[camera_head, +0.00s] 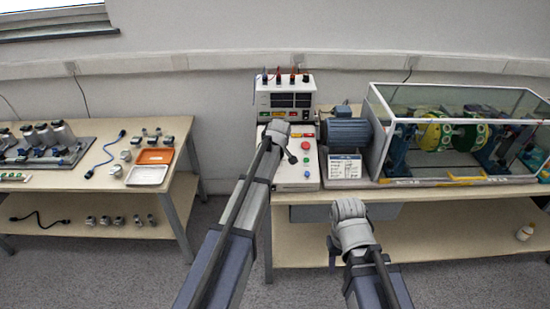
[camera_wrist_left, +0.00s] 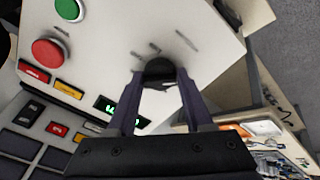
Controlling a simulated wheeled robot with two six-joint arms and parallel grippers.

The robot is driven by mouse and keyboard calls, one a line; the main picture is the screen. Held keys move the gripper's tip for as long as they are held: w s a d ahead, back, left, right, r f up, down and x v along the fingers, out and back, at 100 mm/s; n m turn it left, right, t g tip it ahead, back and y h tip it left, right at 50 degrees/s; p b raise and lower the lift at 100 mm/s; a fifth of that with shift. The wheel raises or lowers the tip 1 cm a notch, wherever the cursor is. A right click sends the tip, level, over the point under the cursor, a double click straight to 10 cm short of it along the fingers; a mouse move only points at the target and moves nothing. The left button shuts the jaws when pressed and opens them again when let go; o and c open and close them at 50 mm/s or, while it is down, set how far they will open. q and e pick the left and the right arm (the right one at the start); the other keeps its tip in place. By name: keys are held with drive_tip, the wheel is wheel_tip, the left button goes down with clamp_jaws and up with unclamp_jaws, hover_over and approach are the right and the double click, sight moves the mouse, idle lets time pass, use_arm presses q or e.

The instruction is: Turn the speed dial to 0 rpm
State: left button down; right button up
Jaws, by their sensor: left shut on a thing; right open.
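The control box (camera_head: 304,184) stands on the right-hand table with its sloped pale panel facing me. In the left wrist view the black speed dial (camera_wrist_left: 160,69) sits on that panel between my left fingertips, with small grey marks around it. My left gripper (camera_wrist_left: 159,76) is shut on the dial; in the head view the left gripper (camera_head: 290,155) reaches over the panel and hides the dial. The dial's pointer and the mark it faces cannot be made out. My right gripper (camera_head: 349,207) is open and empty in front of the table's front edge.
A red button (camera_head: 305,145) and a green button (camera_head: 306,161) are near the dial. A power supply (camera_head: 286,99) stands behind the box. A motor (camera_head: 346,132) and a clear-walled rotor case (camera_head: 450,130) stand to the right. Another table (camera_head: 85,183) is at left.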

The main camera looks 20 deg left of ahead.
idle(0.4)
use_arm(q)
drive_tip(key=shift+c, duration=1.5)
unclamp_jaws()
drive_tip(key=p+v, duration=0.7)
drive_tip(key=v, duration=0.1)
drive_tip(key=shift+f, duration=0.1)
